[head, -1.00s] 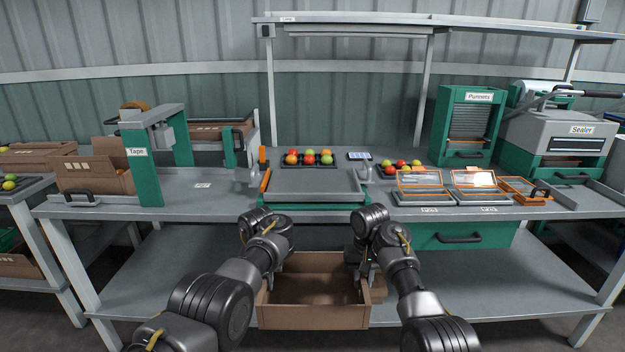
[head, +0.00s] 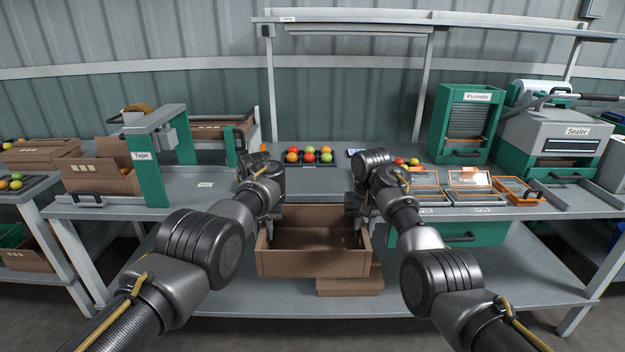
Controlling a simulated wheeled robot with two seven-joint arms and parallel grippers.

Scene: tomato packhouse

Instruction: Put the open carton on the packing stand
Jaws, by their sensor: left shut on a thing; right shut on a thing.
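The open carton (head: 313,263) is brown, empty and upright, with its open top facing up. It is held in front of the bench's front edge, above the lower shelf. My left gripper (head: 273,218) is shut on its left side and my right gripper (head: 358,211) is shut on its right side. The fingertips are partly hidden by the arms and carton walls. The packing stand (head: 315,186), a grey platform at the middle of the bench, lies just behind the carton. My arms and the carton hide much of it.
Flat brown cartons (head: 350,282) lie on the lower shelf. A tomato tray (head: 309,158) stands behind the stand. The tape machine (head: 152,170) is at left; open punnets (head: 470,181), the punnet dispenser (head: 470,120) and the sealer (head: 555,135) are at right.

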